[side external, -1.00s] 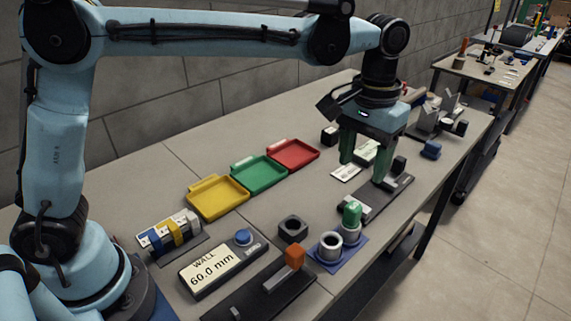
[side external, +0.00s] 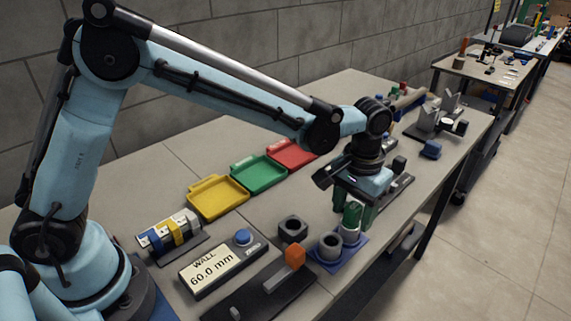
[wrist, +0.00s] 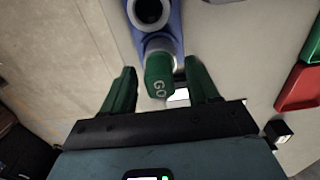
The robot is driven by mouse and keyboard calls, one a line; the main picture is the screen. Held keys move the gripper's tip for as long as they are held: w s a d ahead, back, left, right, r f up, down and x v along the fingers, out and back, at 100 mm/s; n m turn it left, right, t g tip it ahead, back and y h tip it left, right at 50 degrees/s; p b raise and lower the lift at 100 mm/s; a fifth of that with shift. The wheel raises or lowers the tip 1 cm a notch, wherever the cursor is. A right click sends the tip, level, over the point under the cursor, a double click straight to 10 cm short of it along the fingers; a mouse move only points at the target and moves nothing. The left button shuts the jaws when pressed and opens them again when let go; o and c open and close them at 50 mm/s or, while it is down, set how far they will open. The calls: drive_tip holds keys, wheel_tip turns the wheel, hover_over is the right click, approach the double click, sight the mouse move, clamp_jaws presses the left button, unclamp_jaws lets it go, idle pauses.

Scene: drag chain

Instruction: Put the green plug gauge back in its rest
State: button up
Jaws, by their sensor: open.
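The green plug gauge (side external: 351,217) stands upright in a grey ring on a blue base plate (side external: 327,264). An empty grey ring (side external: 330,246) sits beside it on the same plate. In the wrist view the gauge's green handle (wrist: 158,78), marked "GO", lies between the two green fingers of my gripper (wrist: 163,72), with gaps at both sides. My gripper (side external: 353,206) is open and low over the gauge in the side view. The gauge's lower end is hidden inside its ring. I cannot tell which holder is the rest.
A black block with a hole (side external: 292,228) and an orange block (side external: 295,257) on a dark rail stand left of the blue plate. A display reading "60.0 mm" (side external: 222,268) lies farther left. Yellow (side external: 218,198), green (side external: 259,174) and red (side external: 291,154) trays line the back.

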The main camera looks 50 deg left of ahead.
clamp_jaws()
drive_tip(key=shift+r, duration=2.4)
drive_tip(key=shift+r, duration=0.1)
drive_tip(key=shift+a, duration=0.1)
drive_tip(key=s+a+r, duration=0.3)
drive_tip(key=s+a, duration=0.4)
drive_tip(key=a, duration=0.1)
drive_tip(key=shift+s+a, duration=0.15)
drive_tip(key=shift+s, duration=0.1)
